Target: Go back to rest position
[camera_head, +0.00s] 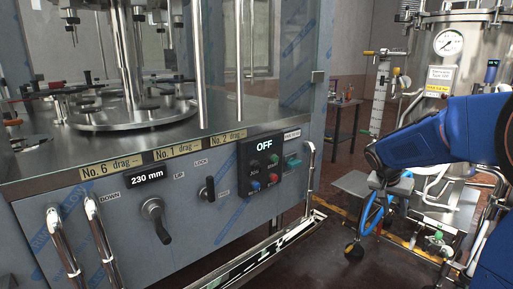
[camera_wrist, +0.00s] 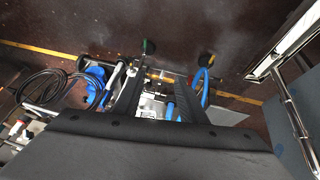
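My gripper (camera_head: 390,186) hangs in the air at the right of the head view, at the end of my blue arm, to the right of the filler's control panel. In the wrist view, the two dark fingers of my gripper (camera_wrist: 160,88) stand apart. I see nothing held between them; the gap shows equipment and floor below. The filler (camera_head: 100,225) fills the left of the head view. Its panel carries an OFF display (camera_head: 264,146), a 230 mm display (camera_head: 147,178), a dark lever (camera_head: 155,218) and a small switch handle (camera_head: 208,189).
A steel tank with a gauge (camera_head: 449,43) stands at the right, behind my arm. A blue hose (camera_head: 368,214) and wheeled equipment lie below my gripper. Black coiled hoses (camera_wrist: 45,88) show in the wrist view.

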